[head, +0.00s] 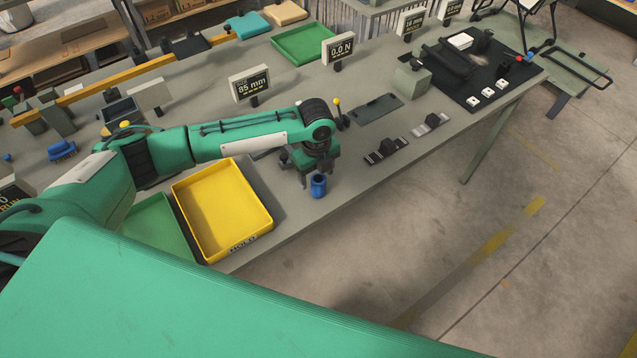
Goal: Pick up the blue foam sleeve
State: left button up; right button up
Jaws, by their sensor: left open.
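The blue foam sleeve (318,186) is a short hollow cylinder. It stands upright on the grey table, near the table's front edge and to the right of the yellow tray. My left gripper (308,172) points down right above and beside the sleeve, with its jaws open. One finger shows just left of the sleeve. I cannot tell whether the sleeve lies between the fingers or whether they touch it. My right gripper is not in view.
The yellow tray (211,226) and a green tray (154,232) lie to the left. A display reading 85 mm (250,84) stands behind my arm. Small black clamp-like parts (387,150) sit to the right. The table around the sleeve's right side is clear.

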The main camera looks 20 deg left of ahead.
aim_at(318, 179)
pick_arm(q)
jog(key=shift+f+p, duration=0.25)
jog(key=shift+p, duration=0.05)
jog(key=f, duration=0.1)
jog(key=f+p, duration=0.1)
jog(key=f, duration=0.1)
jog(key=shift+w+d+f+p, duration=0.15)
jog(key=shift+w+p, duration=0.15)
jog(key=shift+f, duration=0.65)
jog(key=c, duration=1.1)
jog(key=shift+o, duration=0.2)
jog(key=shift+r, duration=0.1)
